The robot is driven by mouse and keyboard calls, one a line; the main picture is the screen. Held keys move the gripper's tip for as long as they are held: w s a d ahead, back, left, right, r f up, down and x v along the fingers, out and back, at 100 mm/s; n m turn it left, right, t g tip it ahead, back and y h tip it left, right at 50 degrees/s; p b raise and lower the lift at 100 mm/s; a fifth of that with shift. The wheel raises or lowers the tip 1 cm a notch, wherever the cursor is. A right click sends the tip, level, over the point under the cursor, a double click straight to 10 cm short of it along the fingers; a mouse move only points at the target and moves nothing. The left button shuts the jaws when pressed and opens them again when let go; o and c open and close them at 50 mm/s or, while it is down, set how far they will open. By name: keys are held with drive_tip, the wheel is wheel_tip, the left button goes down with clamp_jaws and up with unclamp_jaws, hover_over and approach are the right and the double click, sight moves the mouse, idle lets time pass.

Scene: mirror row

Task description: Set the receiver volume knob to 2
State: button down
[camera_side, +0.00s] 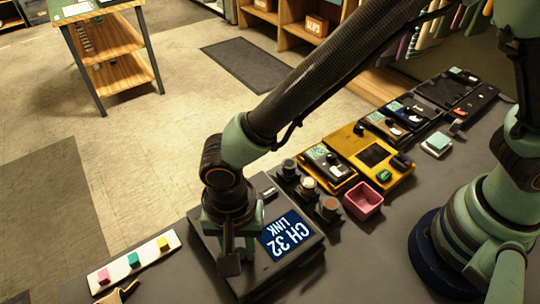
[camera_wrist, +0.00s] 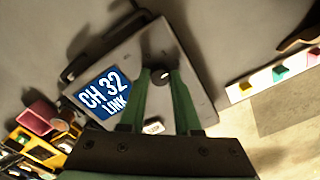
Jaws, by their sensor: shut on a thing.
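The receiver (camera_side: 292,262) is a flat dark grey box with a blue screen (camera_side: 287,234) reading "CH 32 LINK". In the wrist view the receiver (camera_wrist: 188,108) looks light grey, with the screen (camera_wrist: 104,94) left of my fingers. The volume knob (camera_wrist: 161,77) is small, round and dark, and sits between the tips of my two green fingers. My gripper (camera_wrist: 161,71) is shut on it; from the side, my gripper (camera_side: 229,262) points down over the receiver's left part and hides the knob. I cannot read the number the knob points at.
A white strip with coloured blocks (camera_side: 133,262) lies left of the receiver. Right of it are several small round jars (camera_side: 308,187), a pink bin (camera_side: 363,201) and a yellow device (camera_side: 343,143). More dark devices (camera_side: 445,92) stand farther along the bench.

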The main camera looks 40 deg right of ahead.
drive_tip(key=shift+m, duration=0.5)
drive_tip(key=c, duration=0.6)
unclamp_jaws()
drive_tip(key=shift+r, duration=0.1)
wheel_tip(320, 180, up, 12)
